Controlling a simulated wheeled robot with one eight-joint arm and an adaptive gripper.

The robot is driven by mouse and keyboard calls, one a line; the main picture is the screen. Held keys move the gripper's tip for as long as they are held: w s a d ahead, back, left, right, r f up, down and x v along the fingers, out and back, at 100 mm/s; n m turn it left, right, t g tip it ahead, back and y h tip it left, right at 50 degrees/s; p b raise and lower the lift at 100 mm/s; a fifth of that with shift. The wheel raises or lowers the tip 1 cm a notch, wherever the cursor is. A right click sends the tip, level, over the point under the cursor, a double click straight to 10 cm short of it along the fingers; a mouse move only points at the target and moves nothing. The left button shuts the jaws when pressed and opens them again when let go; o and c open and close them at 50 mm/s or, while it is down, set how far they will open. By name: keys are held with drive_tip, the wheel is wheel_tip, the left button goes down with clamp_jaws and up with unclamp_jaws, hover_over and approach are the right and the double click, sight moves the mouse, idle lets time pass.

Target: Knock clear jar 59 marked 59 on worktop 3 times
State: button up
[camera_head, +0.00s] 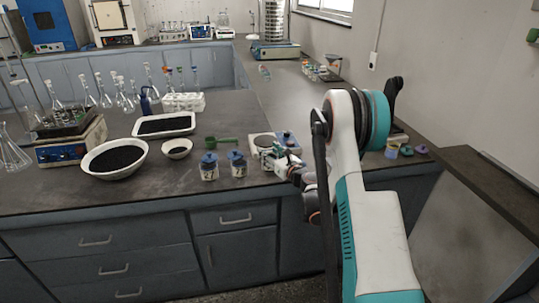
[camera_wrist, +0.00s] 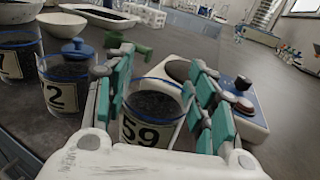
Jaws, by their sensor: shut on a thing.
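The clear jar 59 (camera_wrist: 152,130) shows in the wrist view between my gripper's two teal-padded fingers. It looks upright and open-topped, holds dark grains and has a "59" label. My gripper (camera_wrist: 160,66) is shut on it. In the head view my gripper (camera_head: 284,166) is at the worktop (camera_head: 205,195) near its front edge, and the jar cannot be made out clearly there. I cannot tell whether the jar's base touches the worktop.
A white-and-blue balance (camera_wrist: 250,112) is close on the right. A green scoop (camera_head: 222,141), a small bowl (camera_head: 177,149) and a large bowl (camera_head: 115,158) of black grains lie further left.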

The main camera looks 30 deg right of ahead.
wheel_tip(320, 180, up, 2)
drive_tip(key=shift+s+a+r, duration=0.1)
drive_tip(key=shift+s, duration=0.05)
wheel_tip(320, 180, down, 3)
drive_tip(key=shift+f+b, duration=0.1)
drive_tip(key=shift+b, duration=0.7)
drive_tip(key=shift+s+f, duration=0.1)
drive_tip(key=shift+f, duration=0.3)
drive_tip(key=shift+r+p, duration=1)
drive_tip(key=shift+r, duration=0.95)
drive_tip(key=shift+w+f, duration=0.1)
drive_tip(key=shift+w, duration=0.1)
